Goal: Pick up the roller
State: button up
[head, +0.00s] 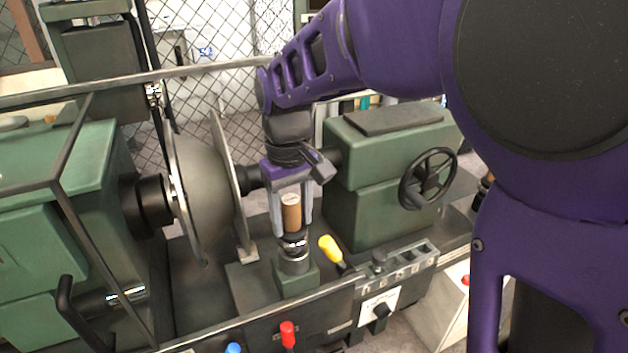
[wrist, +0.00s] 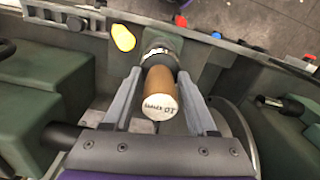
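The roller has a brown wooden handle (head: 291,215) with a pale, lettered end facing up. It stands upright above a metal collar on a green block (head: 296,279) of the machine. In the wrist view the handle (wrist: 161,88) is in the middle, its pale end towards the camera. My gripper (head: 292,233) points down over it, one finger on each side. In the wrist view my gripper (wrist: 160,72) shows gaps beside the handle near the palm. The fingers look open, around the handle and not closed on it. The roller's lower part is hidden.
A large grey disc (head: 203,195) stands left of my gripper. A green tailstock (head: 385,185) with a black handwheel (head: 428,178) is to the right. A yellow-knobbed lever (head: 329,248) rises close to the roller's right. A red knob (head: 288,333) is in front.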

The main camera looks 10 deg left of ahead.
grip_shut()
dwell(0.3)
notch_tip(320, 180, up, 10)
jog(key=shift+f+p, duration=0.1)
jog(key=shift+p, duration=1.05)
jog(key=shift+r+p, duration=2.1)
jog(key=shift+r, duration=0.3)
